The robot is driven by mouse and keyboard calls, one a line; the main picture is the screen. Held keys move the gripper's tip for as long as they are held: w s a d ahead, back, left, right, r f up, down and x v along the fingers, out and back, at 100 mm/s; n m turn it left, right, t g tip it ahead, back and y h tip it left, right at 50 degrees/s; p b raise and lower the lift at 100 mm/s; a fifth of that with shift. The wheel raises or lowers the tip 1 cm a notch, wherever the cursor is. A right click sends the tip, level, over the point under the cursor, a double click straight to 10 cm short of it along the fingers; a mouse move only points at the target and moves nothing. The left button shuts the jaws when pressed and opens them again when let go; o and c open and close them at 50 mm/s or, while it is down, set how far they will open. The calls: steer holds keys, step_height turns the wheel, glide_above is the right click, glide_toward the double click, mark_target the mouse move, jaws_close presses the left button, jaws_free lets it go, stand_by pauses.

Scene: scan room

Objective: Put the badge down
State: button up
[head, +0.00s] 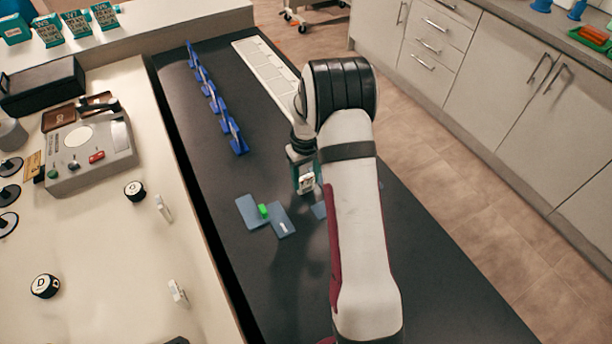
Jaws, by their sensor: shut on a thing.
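My gripper (304,180) hangs over the dark table surface, pointing down beside my arm. It is shut on a small whitish thing, which I take to be the badge (306,185); the fingers and wrist hide most of it. The gap between the held thing and the surface is hard to judge.
A row of blue stands (216,100) and a pale segmented strip (268,68) lie farther back. A grey device (88,152), a black box (42,88) and small round pieces stand on the cream counter at left. The dark surface (275,295) is clear nearer the front.

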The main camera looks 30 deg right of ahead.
mark_target(306, 177)
steer(key=o, duration=1.3)
steer(key=shift+o, duration=0.2)
step_height(306, 177, up, 12)
steer(key=s+a+r+m, duration=0.1)
steer(key=s+a+r, duration=0.2)
steer(key=s+a, duration=0.2)
steer(key=s+a+r+m, duration=0.1)
steer(key=s+a+r, duration=0.2)
steer(key=s+a, duration=0.2)
steer(key=s+a+r+m+y, duration=0.1)
steer(key=s+a+r, duration=0.1)
steer(key=s+a, duration=0.3)
steer(key=s, duration=0.4)
steer(key=shift+s+a+r+m, duration=0.25)
steer(key=shift+s+r+m, duration=0.1)
steer(key=shift+r+m, duration=0.05)
steer(key=shift+m+y, duration=0.4)
steer(key=shift+m, duration=0.5)
steer(key=s+a, duration=0.1)
steer(key=s, duration=0.2)
steer(key=s+a+f, duration=0.1)
steer(key=s, duration=0.2)
steer(key=s+a+f, duration=0.1)
steer(key=s, duration=0.2)
steer(key=shift+s+a, duration=0.1)
steer(key=shift+s, duration=0.1)
steer(key=shift+c, duration=2.7)
